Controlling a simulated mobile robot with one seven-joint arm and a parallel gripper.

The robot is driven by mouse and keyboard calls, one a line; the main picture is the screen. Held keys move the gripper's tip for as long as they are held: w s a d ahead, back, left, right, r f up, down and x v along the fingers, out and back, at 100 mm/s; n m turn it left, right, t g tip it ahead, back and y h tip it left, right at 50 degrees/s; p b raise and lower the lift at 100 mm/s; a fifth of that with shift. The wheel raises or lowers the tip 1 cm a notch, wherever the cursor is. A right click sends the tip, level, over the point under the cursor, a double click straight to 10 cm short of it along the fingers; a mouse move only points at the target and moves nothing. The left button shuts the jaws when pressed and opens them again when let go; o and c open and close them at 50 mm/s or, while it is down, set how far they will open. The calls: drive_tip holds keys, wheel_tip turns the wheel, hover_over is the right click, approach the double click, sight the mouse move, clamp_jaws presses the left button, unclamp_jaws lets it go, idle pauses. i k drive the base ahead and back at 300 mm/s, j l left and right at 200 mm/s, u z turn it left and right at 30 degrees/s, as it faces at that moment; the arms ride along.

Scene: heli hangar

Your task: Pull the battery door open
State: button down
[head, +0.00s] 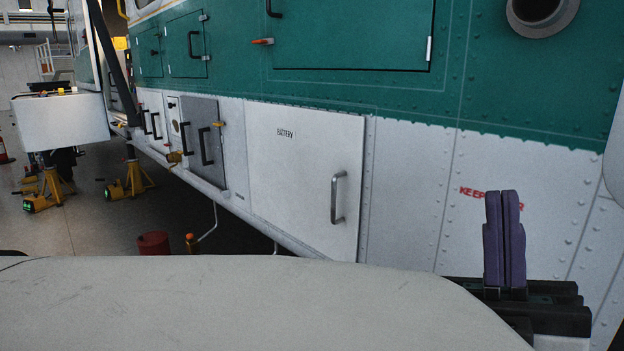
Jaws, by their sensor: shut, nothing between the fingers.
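The battery door (285,180) is a white rectangular panel low on the helicopter's side, with a small "BATTERY" label at its upper left. It looks closed, flush with the fuselage (415,180). Its grey vertical handle (337,198) is on the right side of the door. My gripper (503,200) is at the lower right, with purple fingers pointing up and pressed together, empty. It is to the right of the door and apart from the handle.
A grey panel with a black handle (206,146) sits left of the battery door. A teal door (355,35) is above. Yellow jack stands (130,182) and a red container (154,243) stand on the floor at left. A pale rounded surface fills the foreground.

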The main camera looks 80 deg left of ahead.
sight(306, 165)
drive_tip(key=u, duration=2.55)
drive_tip(key=i+j+u, duration=0.2)
drive_tip(key=i, duration=0.2)
drive_tip(key=i+j+u, duration=0.2)
drive_tip(key=i, duration=0.25)
